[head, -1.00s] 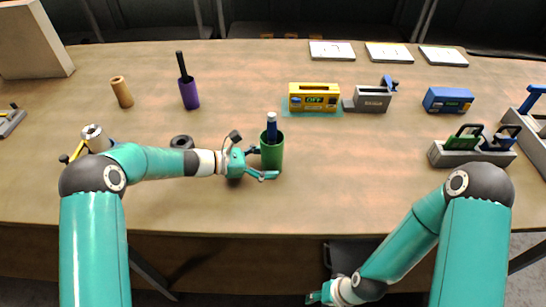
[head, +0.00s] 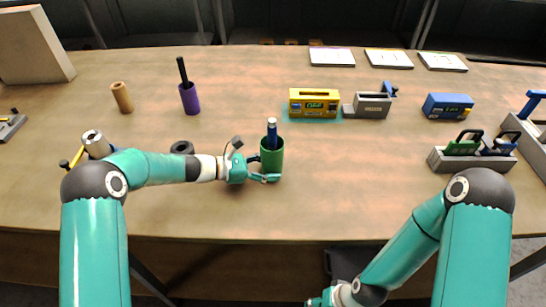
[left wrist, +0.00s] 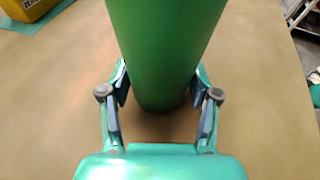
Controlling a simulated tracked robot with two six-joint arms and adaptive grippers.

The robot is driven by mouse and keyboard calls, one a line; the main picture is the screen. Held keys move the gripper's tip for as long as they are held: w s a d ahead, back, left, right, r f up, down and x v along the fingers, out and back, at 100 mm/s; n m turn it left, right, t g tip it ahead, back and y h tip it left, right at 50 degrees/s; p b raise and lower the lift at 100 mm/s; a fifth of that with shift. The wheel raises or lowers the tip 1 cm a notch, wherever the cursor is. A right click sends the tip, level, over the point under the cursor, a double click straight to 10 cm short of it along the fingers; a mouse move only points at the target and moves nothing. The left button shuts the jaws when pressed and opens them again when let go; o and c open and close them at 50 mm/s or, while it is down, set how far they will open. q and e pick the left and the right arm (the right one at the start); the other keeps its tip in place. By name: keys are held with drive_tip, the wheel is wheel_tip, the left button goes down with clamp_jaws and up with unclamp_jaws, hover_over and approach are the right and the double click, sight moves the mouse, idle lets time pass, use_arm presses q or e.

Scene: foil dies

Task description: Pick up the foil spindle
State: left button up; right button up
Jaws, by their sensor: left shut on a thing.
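A green cylinder (head: 272,155) with a dark blue rod (head: 272,128) rising from its top stands upright on the table. No label tells whether it is the foil spindle. My left gripper (head: 268,166) is shut on its lower part from the left. In the left wrist view the green cylinder (left wrist: 163,50) fills the upper middle, with a finger of my left gripper (left wrist: 160,88) against each side. Its base appears to rest on the table. A purple cylinder (head: 189,99) with a black rod stands further back left. My right gripper (head: 318,301) is mostly cut off at the bottom edge.
Behind stand a yellow box (head: 315,103) on a teal mat, a grey block (head: 371,104) and a blue box (head: 447,106). A brown roll (head: 122,97) and a dark ring (head: 182,147) are at left.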

drive_tip(key=s+d+r+n+g+h, duration=0.2)
drive_tip(key=d+r+n+g+h, duration=0.2)
drive_tip(key=r+n+g+h, duration=0.25)
drive_tip(key=w+d+r+m+h, duration=0.2)
drive_tip(key=w+d+r+h, duration=0.15)
drive_tip(key=r, duration=0.35)
wheel_tip(320, 180, up, 31)
drive_tip(key=n+t+y, duration=0.4)
drive_tip(key=t+y, duration=0.4)
drive_tip(key=t, duration=0.2)
hover_over(274, 127)
drive_tip(key=s+d, duration=0.2)
drive_tip(key=x, duration=0.6)
drive_tip(key=shift+w+a+r, duration=0.15)
drive_tip(key=shift+a, duration=0.25)
wheel_tip(274, 127, down, 4)
drive_tip(key=shift+a+f, duration=0.1)
drive_tip(key=shift+a, duration=0.1)
drive_tip(key=shift+w+a+f, duration=0.15)
drive_tip(key=shift+w+f, duration=0.15)
drive_tip(key=shift+f, duration=0.25)
clamp_jaws()
